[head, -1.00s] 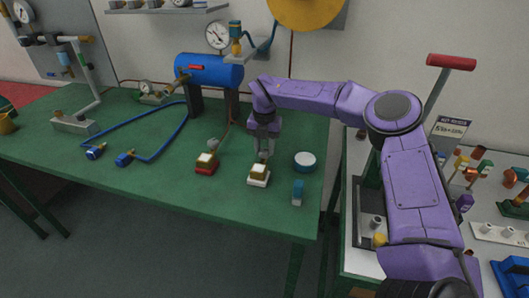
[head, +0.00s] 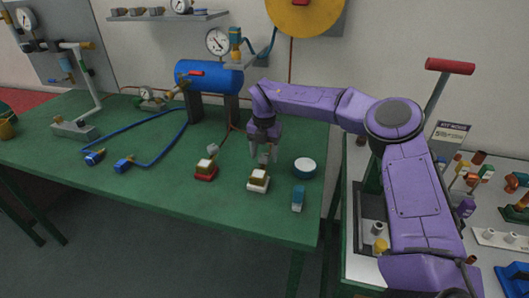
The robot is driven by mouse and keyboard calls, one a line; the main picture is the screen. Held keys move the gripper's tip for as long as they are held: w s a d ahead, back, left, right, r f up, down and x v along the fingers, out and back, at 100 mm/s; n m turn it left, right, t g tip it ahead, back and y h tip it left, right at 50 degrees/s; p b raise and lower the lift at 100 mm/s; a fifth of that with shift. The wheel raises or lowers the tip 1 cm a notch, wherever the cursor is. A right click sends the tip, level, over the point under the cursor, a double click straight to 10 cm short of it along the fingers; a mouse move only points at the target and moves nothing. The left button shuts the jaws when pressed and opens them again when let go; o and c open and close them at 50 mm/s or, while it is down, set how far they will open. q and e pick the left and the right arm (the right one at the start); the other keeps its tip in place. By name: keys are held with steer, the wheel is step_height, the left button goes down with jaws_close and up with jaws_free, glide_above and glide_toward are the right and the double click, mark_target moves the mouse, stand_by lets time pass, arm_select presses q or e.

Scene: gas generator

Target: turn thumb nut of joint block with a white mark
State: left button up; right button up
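The joint block with a white base (head: 258,180) stands on the green table, with a brass-coloured body and a pale top. A small grey piece, probably its thumb nut (head: 263,160), shows at its back. My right gripper (head: 264,157) points down just behind and above this block. Its fingers look spread apart, one on each side of the grey piece; whether they touch it is too small to tell. A similar block with a red base (head: 205,171) stands to the left, with a grey knob (head: 212,150) behind it. My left gripper is not in view.
A blue tank (head: 208,76) and blue hose (head: 160,152) are farther back and left. The table's front left is clear.

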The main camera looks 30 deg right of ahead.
mark_target(264, 155)
step_height(264, 155, up, 11)
steer(key=shift+f+b, duration=0.2)
steer(key=shift+b, duration=0.25)
stand_by(0.3)
